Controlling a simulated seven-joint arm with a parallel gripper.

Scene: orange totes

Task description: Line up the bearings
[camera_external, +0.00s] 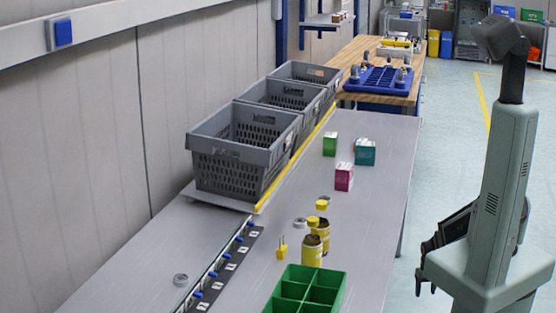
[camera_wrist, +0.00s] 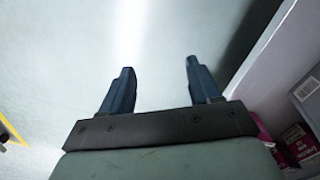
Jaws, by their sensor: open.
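A grey ring-shaped bearing (camera_external: 181,280) lies flat on the grey table at the lower left, left of the black strip with blue pegs. Another grey ring, which looks like a bearing (camera_external: 300,223), lies mid-table beside the yellow items. In the wrist view my gripper (camera_wrist: 159,66) is open, with nothing between its two dark fingers and a pale surface beyond them. In the external view my arm stands at the right, and dark parts low beside it look like my gripper, partly hidden by the arm. It is apart from both rings.
The black strip (camera_external: 230,267) carries white labels and blue pegs. Grey crates (camera_external: 245,150) line the wall side behind a yellow edge. A green divided tray (camera_external: 293,271), yellow cans (camera_external: 312,251) and small green, teal and pink boxes (camera_external: 344,177) stand on the table.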

